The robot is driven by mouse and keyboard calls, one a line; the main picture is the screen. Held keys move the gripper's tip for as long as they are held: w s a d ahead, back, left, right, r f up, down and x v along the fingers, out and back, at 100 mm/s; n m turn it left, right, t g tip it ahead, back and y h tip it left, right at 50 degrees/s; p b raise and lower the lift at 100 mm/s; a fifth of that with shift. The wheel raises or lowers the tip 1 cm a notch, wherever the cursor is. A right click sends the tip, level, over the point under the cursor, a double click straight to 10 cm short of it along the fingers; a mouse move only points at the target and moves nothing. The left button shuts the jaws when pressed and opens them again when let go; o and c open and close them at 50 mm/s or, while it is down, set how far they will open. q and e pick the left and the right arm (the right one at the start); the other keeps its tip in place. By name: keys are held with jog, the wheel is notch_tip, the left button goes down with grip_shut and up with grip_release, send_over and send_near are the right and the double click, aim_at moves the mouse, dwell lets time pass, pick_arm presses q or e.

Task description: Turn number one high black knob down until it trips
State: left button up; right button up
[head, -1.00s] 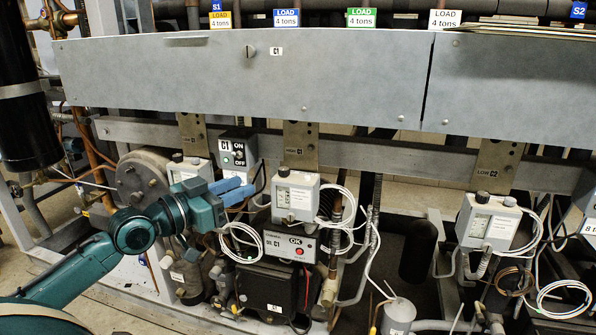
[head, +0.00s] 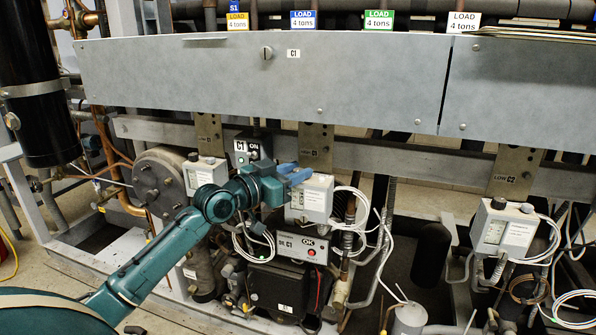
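The middle grey-white control box (head: 311,203) hangs under a metal plate (head: 315,147) whose lettering is too small to read surely. A black knob stood on its top left earlier. My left gripper (head: 300,173) is now at that spot, its blue fingertips over the box's top, and the knob is hidden behind them. The two fingers look close together, but I cannot tell whether they touch or grip the knob. A similar box (head: 205,174) to the left has its black knob (head: 193,157) in plain view. My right gripper is not in view.
A C1 on/off switch box (head: 247,151) sits just behind my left gripper. Below are the C1 module with an OK label (head: 300,247) and looping white cables (head: 352,210). A long grey panel (head: 260,80) runs above. Another control box (head: 503,228) stands at right.

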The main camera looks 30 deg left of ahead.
pick_arm(q)
jog(key=shift+w+d, duration=0.15)
jog(key=shift+w, duration=0.3)
jog(key=shift+c, duration=0.6)
